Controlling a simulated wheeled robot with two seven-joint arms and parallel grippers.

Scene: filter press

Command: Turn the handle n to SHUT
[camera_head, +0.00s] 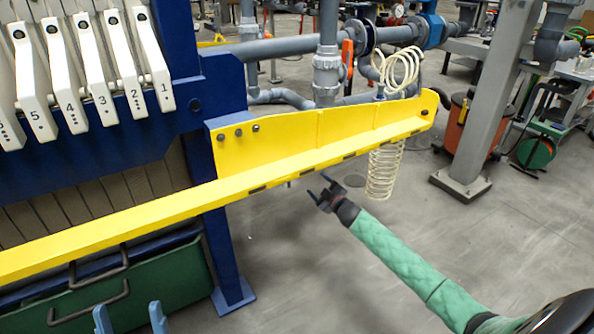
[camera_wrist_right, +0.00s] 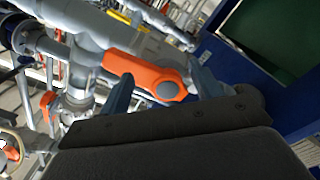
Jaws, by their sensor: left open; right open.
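An orange lever handle with a grey round hub (camera_wrist_right: 140,72) sits on grey pipework in the right wrist view. It shows between and beyond my right gripper's fingers, and no contact is visible. No letter or SHUT mark is readable. In the head view, an orange-red lever (camera_head: 347,58) stands upright beside a grey pipe; I cannot tell if it is the same handle. My right gripper (camera_head: 325,190) is open and empty, in front of the yellow beam's lower edge. My left gripper (camera_head: 131,319) is open and empty at the bottom left, only its blue fingertips showing.
A yellow beam (camera_head: 270,140) with a coiled cream hose (camera_head: 382,172) at its far end crosses the view. White numbered press plate handles (camera_head: 150,60) hang at the upper left. A grey post (camera_head: 490,100) stands at right. The floor around my right arm is clear.

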